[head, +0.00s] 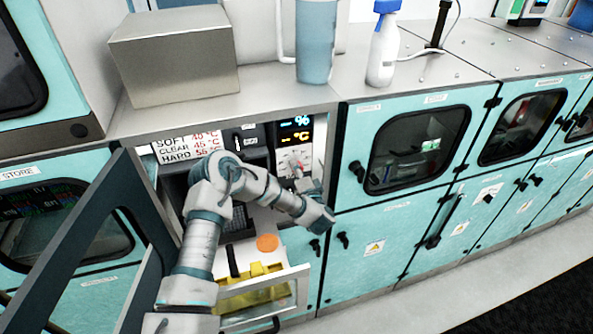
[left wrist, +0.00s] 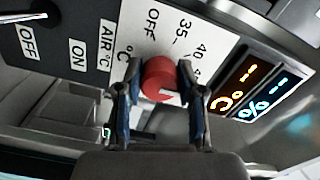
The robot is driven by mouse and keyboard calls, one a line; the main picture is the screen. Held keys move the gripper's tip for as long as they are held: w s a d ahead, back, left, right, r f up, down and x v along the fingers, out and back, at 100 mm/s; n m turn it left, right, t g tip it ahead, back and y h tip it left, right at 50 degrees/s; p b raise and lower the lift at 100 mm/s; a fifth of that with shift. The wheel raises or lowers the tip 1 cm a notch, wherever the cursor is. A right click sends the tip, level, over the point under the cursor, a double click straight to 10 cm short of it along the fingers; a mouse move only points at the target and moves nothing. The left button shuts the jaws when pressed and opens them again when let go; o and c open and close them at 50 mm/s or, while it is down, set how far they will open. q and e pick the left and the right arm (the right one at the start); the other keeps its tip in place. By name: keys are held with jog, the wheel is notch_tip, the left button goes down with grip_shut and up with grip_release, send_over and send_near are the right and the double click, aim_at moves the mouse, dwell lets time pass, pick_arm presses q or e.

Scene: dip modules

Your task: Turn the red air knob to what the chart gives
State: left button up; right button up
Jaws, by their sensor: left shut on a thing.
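The red air knob (left wrist: 158,76) sits between the two fingers of my left gripper (left wrist: 158,98) in the left wrist view. The fingers are shut on its sides. A white mark shows on its face, towards the right in that view. The dial plate (left wrist: 146,35) around it reads OFF, 35, 40 and a partly hidden number; the fingers cover part of the scale. In the head view my left gripper (head: 299,180) is at the dial, small and hard to make out. The chart (head: 190,146) lists SOFT, CLEAR and HARD with temperatures; SOFT seems to read 40 °C. My right gripper is not in view.
A display (head: 295,130) beside the dial shows dashes with % and °C. An OFF/ON switch panel (left wrist: 60,45) adjoins the dial. An open door (head: 150,225) stands left of the bay. A drawer (head: 262,292) with yellow contents is pulled out below.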

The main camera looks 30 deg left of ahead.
pick_arm(q)
jog(key=shift+d+f+m, duration=0.1)
jog(key=shift+f+m, duration=0.1)
jog(key=shift+m, duration=0.1)
jog(key=o, duration=1.1)
jog(key=shift+c, duration=0.2)
jog(key=shift+o, duration=0.4)
jog(key=shift+w, duration=0.15)
jog(key=shift+d, duration=0.1)
jog(key=v, duration=1.2)
